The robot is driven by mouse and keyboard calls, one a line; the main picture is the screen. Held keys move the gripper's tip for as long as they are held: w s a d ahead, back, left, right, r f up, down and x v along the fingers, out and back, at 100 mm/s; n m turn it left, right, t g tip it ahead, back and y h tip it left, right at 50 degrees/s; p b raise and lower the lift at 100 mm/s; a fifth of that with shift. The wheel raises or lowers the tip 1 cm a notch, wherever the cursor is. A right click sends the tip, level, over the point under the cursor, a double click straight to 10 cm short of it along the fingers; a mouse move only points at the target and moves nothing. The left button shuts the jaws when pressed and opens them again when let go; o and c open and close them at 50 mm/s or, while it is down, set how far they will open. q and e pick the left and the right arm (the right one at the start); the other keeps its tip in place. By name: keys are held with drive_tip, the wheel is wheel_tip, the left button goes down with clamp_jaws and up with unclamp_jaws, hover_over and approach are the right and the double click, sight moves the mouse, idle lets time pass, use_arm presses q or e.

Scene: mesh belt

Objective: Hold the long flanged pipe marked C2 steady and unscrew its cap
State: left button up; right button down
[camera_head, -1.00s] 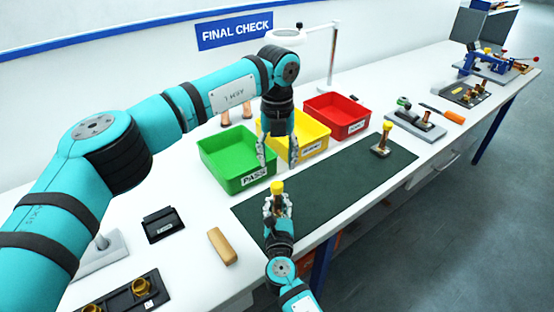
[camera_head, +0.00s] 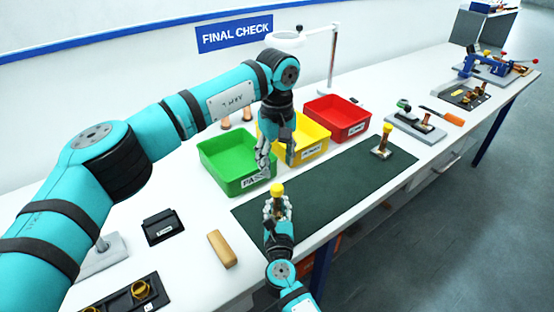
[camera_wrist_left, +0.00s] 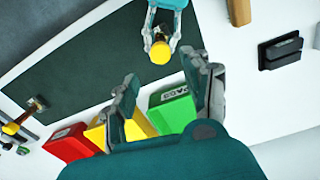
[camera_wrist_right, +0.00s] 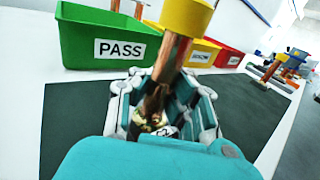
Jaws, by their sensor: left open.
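A copper-coloured pipe (camera_wrist_right: 172,60) with a yellow cap (camera_head: 277,189) stands in my right gripper (camera_head: 277,207), over the near left part of the green mat. The yellow cap (camera_wrist_right: 186,14) is on the pipe's upper end. My left gripper (camera_head: 277,160) is open and empty, fingers pointing down, above and beyond the cap and apart from it. The left wrist view shows the cap (camera_wrist_left: 160,52) beyond the open fingertips.
A second yellow-capped pipe (camera_head: 382,142) stands on the right of the green mat (camera_head: 335,185). Green (camera_head: 235,168), yellow (camera_head: 312,150) and red (camera_head: 340,118) bins line the mat's far side, close to my left gripper. A tan block (camera_head: 221,248) lies left of the mat.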

sight(277, 186)
use_arm(q)
drive_tip(key=m, duration=0.7)
drive_tip(key=shift+f, duration=4.05)
use_arm(e)
drive_tip(key=shift+f, duration=0.1)
use_arm(q)
drive_tip(key=shift+c, duration=0.4)
